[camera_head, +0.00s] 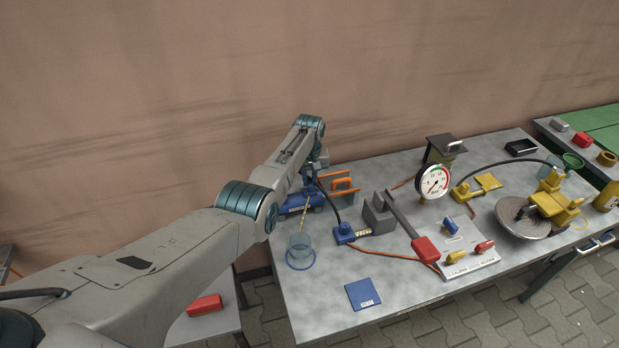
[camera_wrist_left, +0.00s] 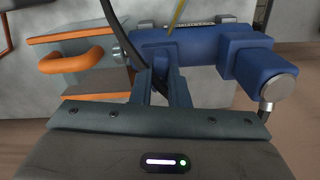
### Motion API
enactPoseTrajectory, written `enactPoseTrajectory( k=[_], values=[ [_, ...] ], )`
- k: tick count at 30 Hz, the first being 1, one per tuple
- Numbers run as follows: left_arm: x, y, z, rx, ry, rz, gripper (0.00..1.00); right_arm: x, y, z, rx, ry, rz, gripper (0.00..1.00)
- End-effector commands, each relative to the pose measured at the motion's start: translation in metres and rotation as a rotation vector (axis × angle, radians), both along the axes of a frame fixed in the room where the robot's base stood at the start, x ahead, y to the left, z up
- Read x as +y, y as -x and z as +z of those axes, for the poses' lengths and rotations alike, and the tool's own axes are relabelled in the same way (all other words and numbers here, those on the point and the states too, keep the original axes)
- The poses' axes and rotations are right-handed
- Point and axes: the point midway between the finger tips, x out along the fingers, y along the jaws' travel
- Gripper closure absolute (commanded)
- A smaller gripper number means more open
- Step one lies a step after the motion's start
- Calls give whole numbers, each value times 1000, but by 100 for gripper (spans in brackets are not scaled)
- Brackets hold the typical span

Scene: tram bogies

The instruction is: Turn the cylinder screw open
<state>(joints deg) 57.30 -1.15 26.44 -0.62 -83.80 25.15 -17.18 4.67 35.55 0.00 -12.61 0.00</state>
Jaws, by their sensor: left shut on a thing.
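The blue cylinder (camera_head: 296,207) lies at the back left of the grey workbench, beside an orange-and-grey caliper. In the left wrist view the cylinder (camera_wrist_left: 205,50) runs across the top, with a thicker blue block and a metal end on its right. My left gripper (camera_head: 312,178) reaches down to it from above. In the left wrist view its two fingers (camera_wrist_left: 163,78) point at the cylinder's near side and are shut on a small part there, seemingly the cylinder screw. The screw itself is mostly hidden between the fingertips. My right gripper is in neither view.
A thin yellowish tube rises from a clear jar (camera_head: 300,248) towards the cylinder. A dark hose passes close to the fingers. The orange handle (camera_wrist_left: 72,60) is to their left. A red-handled lever (camera_head: 425,250), gauge (camera_head: 433,182) and blue card (camera_head: 362,293) are on the bench.

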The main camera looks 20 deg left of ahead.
Motion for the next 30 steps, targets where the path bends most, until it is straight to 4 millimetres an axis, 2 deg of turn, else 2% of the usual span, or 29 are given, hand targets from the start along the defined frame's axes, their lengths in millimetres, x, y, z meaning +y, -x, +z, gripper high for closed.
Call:
enactPoseTrajectory(
  k=[12, 28, 29, 30],
  values=[
    [0, -1, 2, -4, -1, 171, 100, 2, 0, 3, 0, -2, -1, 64],
    [1, -2, 2, -4, 0, 190, 100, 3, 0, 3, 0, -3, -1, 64],
    [1, -2, 2, -4, 0, 190, 80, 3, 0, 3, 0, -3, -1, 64],
    [0, -2, 2, -4, 0, 190, 72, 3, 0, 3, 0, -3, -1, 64]
  ],
)
